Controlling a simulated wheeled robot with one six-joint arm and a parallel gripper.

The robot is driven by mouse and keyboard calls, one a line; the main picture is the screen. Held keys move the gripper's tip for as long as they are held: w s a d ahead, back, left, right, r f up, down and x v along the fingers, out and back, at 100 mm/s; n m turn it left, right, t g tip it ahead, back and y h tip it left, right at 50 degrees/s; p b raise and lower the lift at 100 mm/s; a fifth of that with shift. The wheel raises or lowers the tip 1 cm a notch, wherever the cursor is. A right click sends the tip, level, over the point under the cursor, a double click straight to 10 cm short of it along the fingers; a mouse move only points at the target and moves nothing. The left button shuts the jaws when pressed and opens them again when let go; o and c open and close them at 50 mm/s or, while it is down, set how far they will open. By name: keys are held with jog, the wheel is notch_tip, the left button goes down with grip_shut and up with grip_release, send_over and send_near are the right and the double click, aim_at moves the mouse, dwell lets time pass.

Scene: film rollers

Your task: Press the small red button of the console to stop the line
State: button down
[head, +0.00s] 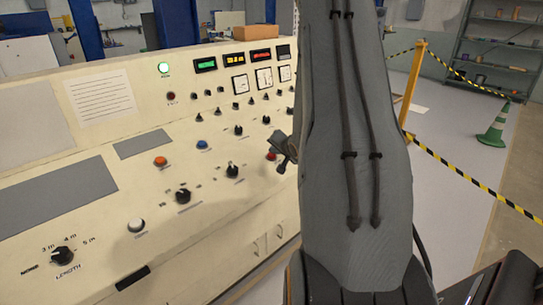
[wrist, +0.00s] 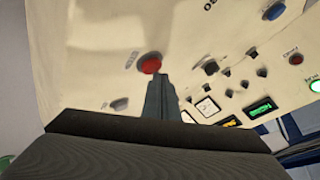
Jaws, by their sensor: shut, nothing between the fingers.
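The cream console (head: 60,135) fills the left of the head view. A red button (head: 271,156) is on its sloped panel, beside my gripper (head: 281,164) and partly hidden by it. In the wrist view this red button (wrist: 151,64) is just beyond the tips of my gripper (wrist: 159,77). The fingers are together and empty. I cannot tell whether they touch the button. A smaller dark red button (head: 171,96) is below the lit green lamp (head: 164,67); it also shows in the wrist view (wrist: 295,59), well right of my fingers.
An orange button (head: 161,161), a blue button (head: 202,144), a white button (head: 136,225) and several black knobs stand up from the panel. Striped barrier tape (head: 470,182), a yellow post (head: 413,82) and a green cone (head: 494,127) are at the right. Open floor lies there.

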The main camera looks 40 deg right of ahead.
jog(key=shift+w+f, duration=0.15)
jog(key=shift+f, duration=0.3)
dwell(0.5)
jog(key=shift+r, duration=0.15)
jog(key=shift+s+r+p, duration=0.25)
jog(key=shift+r+p, duration=0.45)
jog(key=shift+p, duration=0.05)
jog(key=r+p, duration=0.2)
jog(key=s+r+p, duration=0.1)
jog(key=r+p, duration=0.1)
jog(key=r, duration=0.1)
dwell(0.5)
dwell(0.6)
